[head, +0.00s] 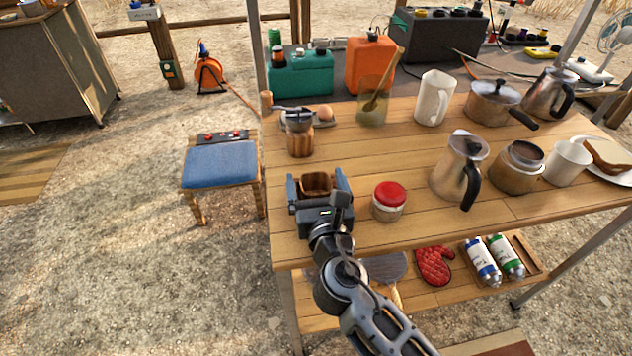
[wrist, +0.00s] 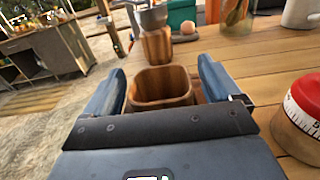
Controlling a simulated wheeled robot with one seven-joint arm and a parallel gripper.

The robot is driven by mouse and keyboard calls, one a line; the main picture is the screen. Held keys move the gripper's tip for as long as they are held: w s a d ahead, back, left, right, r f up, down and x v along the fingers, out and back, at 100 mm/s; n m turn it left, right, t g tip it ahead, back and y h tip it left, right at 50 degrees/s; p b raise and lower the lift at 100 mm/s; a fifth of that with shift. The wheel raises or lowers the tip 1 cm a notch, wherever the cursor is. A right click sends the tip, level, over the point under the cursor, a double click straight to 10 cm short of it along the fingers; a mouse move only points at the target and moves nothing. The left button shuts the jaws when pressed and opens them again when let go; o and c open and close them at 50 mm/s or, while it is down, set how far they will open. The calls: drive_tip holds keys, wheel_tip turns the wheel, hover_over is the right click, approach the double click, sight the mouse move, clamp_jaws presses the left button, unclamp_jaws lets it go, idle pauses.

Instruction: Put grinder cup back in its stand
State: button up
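The grinder cup, a squarish open wooden cup (head: 317,181), is at the table's left front. It also shows in the wrist view (wrist: 162,88). My gripper (head: 319,186) has its two blue fingers on either side of the cup, with narrow gaps showing in the wrist view (wrist: 162,82). It looks open around the cup. The cup's base is hidden, so I cannot tell whether it rests on the table. Behind it stands the grinder (head: 300,135), with a metal top, a side handle and a wooden lower body. No separate stand is clearly visible.
A glass with a wooden spoon (head: 373,103) and an egg (head: 325,113) are farther back. A moka pot (head: 460,168) is to the right.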

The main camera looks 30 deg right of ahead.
drive_tip(key=shift+o, duration=0.6)
drive_tip(key=shift+s+a, duration=0.15)
drive_tip(key=shift+s, duration=0.2)
drive_tip(key=v, duration=0.7)
drive_tip(key=shift+b, duration=0.4)
